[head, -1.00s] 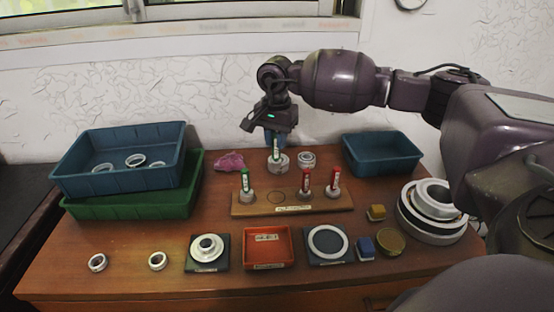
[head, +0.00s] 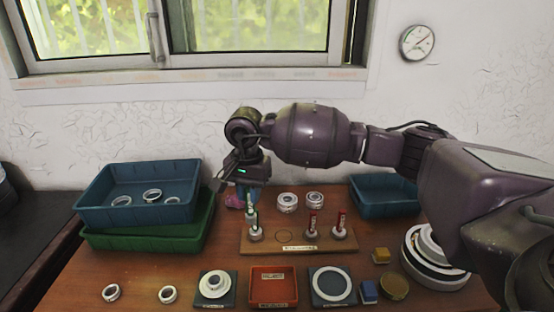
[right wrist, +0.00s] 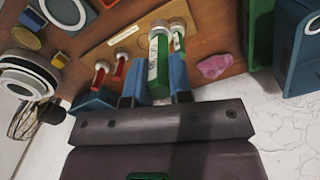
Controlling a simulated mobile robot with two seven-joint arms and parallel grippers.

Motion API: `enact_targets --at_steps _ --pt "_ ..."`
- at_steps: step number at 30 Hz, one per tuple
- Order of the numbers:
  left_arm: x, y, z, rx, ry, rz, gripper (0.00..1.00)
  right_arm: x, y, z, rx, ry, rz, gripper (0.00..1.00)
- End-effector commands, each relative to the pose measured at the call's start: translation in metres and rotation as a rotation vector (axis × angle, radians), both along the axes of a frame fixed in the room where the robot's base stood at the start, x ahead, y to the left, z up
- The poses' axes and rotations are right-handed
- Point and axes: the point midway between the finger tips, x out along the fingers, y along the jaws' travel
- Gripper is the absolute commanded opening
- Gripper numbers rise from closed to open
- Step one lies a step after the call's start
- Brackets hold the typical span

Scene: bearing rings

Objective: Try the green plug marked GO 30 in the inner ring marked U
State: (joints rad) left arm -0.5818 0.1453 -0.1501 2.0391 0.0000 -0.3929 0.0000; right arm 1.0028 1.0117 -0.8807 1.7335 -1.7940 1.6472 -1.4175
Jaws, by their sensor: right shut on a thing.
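My right gripper (head: 250,188) is shut on a green-handled plug (right wrist: 154,62), held upright above the back left of the wooden plug rack (head: 330,246). The plug has a white label whose print I cannot read surely. In the right wrist view the blue fingers (right wrist: 163,75) stand either side of its handle. Another green plug (head: 255,226) stands in the rack, partly overlapped by the held one. Two pale rings stand behind the rack, a left one (head: 287,203) and a right one (head: 314,200). No U mark is readable. My left gripper is out of view.
Two small rings (head: 111,292) (head: 168,295) lie at the front left. Red plugs (head: 312,223) stand in the rack, beside an empty spot (head: 284,237). A pink cloth (head: 234,202) lies behind it. Blue bins (head: 138,212) (head: 385,196) stand left and right; large rings (head: 436,272) are stacked at right.

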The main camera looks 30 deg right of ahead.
Motion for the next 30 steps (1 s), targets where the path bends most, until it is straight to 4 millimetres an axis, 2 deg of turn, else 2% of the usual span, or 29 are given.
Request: enact_targets --at_steps 1,6,9,13,16,23,30 --pt "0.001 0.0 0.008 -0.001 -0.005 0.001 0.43 -0.005 0.019 -0.002 0.006 -0.001 0.031 0.0" --pt "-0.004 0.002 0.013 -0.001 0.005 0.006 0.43 -0.02 0.072 -0.026 0.006 -0.001 0.118 0.0" --pt "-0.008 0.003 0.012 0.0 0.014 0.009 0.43 -0.027 0.098 -0.037 0.004 -0.002 0.158 0.0" --pt "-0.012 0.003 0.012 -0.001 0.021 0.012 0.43 -0.033 0.121 -0.046 0.003 0.0 0.195 0.0" --pt "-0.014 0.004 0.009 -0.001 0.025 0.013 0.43 -0.032 0.129 -0.05 0.001 -0.002 0.21 0.0" --pt "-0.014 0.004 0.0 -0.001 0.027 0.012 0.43 -0.025 0.125 -0.059 0.0 0.001 0.203 0.0" --pt "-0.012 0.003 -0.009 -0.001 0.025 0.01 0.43 -0.025 0.125 -0.085 0.001 0.003 0.202 0.0"
